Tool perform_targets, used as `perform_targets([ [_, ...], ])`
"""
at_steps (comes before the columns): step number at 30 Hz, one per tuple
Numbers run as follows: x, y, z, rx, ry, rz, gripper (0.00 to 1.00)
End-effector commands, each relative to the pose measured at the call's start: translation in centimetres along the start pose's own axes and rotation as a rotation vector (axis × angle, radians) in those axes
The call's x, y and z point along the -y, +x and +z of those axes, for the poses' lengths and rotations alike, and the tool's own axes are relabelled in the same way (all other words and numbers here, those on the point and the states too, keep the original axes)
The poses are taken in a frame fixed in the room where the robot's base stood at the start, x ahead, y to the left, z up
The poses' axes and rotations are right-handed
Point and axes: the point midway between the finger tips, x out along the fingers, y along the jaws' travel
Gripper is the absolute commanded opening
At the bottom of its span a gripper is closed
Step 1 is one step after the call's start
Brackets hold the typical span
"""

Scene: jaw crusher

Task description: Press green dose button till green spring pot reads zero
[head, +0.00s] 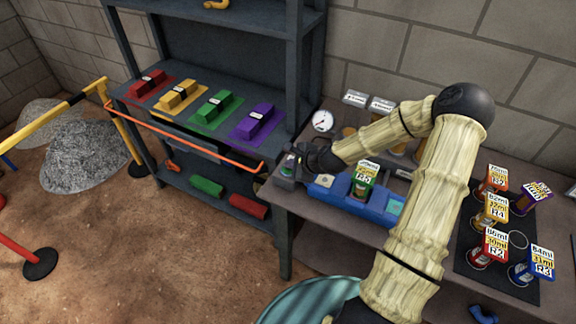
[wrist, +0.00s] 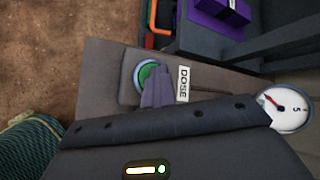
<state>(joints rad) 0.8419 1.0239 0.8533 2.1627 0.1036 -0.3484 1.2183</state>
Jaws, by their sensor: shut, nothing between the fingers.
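The green dose button (wrist: 147,73) sits in a pale ring on a grey box, beside a "DOSE" label (wrist: 183,84). My gripper (wrist: 155,84) is shut and empty, its fingertips over the button and hiding part of it. I cannot tell whether they press it. In the head view my gripper (head: 292,161) is at the left end of the bench, mostly dark and hard to make out. The green spring pot (head: 363,184) stands in the blue holder (head: 373,212), with a white, yellow and green label on top. Its reading is too small to tell.
A round gauge (head: 322,121) stands behind my gripper. Several labelled pots, including a blue one (head: 530,268), stand on a dark mat at right. A shelf with coloured blocks (head: 217,106) is at left. My arm crosses above the bench.

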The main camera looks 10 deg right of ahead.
Motion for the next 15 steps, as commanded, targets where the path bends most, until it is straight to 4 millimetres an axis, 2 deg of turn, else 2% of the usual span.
perform_targets([
  [1, -0.52, 0.17, -0.38, -0.004, 0.007, 0.011, 0.00],
  [15, -0.36, -0.22, -0.18, -0.004, 0.009, 0.014, 0.00],
])
